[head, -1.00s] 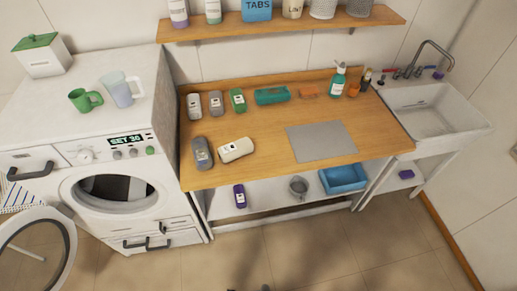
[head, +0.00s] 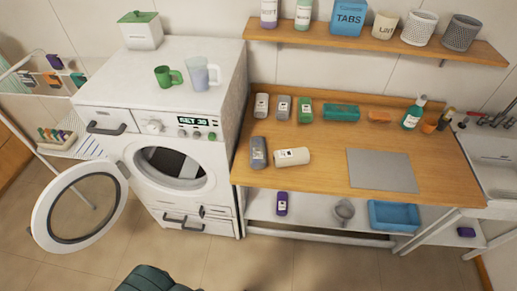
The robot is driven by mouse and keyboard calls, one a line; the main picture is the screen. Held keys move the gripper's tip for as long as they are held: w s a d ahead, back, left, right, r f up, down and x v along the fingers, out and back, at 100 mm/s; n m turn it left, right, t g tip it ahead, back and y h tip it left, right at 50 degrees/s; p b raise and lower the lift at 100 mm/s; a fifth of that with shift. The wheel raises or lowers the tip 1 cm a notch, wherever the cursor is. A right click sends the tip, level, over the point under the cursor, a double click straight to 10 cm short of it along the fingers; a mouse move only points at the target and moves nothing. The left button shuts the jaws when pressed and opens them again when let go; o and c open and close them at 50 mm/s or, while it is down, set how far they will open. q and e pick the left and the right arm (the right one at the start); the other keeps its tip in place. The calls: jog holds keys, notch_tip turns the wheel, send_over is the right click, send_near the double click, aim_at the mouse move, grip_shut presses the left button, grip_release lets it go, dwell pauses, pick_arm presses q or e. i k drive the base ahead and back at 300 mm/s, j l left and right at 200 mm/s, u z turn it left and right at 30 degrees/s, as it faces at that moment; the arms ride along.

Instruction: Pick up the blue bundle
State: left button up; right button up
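No thing is plainly a blue bundle. The closest in colour on the wooden counter is a teal bundle-like block (head: 341,112), lying near the back edge between a green-labelled bottle and an orange piece. On the cart at the far left, several small coloured items hang or stand in the upper basket (head: 52,80), too small to tell apart. More small coloured items stand in a row (head: 57,135) on its lower shelf. Neither of my grippers shows in the head view.
The washing machine (head: 165,85) has its round door (head: 80,207) open toward the left front. The wooden counter (head: 320,185) stands right of it, with a blue tray (head: 394,216) on the shelf below. A dark ribbed shape (head: 150,280), unclear, is at the bottom edge. Floor in front is mostly clear.

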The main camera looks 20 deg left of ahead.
aim_at(257, 153)
jog(key=i+l+u, duration=0.4)
jog(key=i+l, duration=0.15)
jog(key=l, duration=0.2)
jog(key=i+l+u, duration=0.2)
jog(key=l, duration=0.25)
